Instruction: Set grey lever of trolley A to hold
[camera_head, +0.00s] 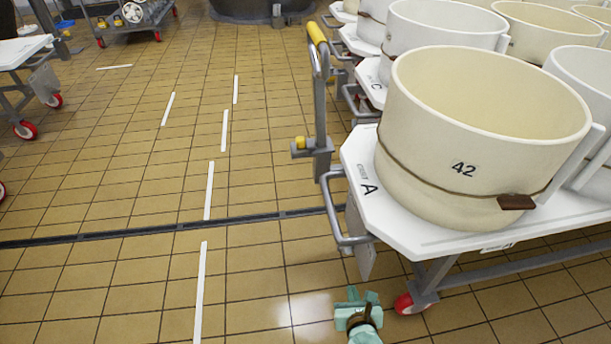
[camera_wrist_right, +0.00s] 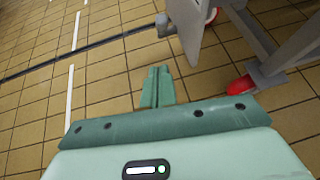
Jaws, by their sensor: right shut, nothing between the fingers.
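Trolley A (camera_head: 357,165) is a white-topped trolley at the right in the head view, marked with a black "A". A grey loop-shaped bar (camera_head: 335,215) sticks out from its left end, and a grey plate (camera_head: 360,243) hangs below that end. The plate also shows at the top of the right wrist view (camera_wrist_right: 188,32), with a grey rounded end (camera_wrist_right: 163,26) beside it. I cannot tell which part is the grey lever. My right gripper (camera_head: 357,297) is shut and empty, low in front of the trolley, apart from it. Its closed fingers (camera_wrist_right: 157,85) show in the wrist view. My left gripper is not in view.
A cream vat (camera_head: 440,130) marked 42 stands on trolley A. A grey post with a yellow grip (camera_head: 316,33) rises at the trolley's far left corner. A red caster (camera_head: 405,304) is right of my gripper. More trolleys with vats stand behind.

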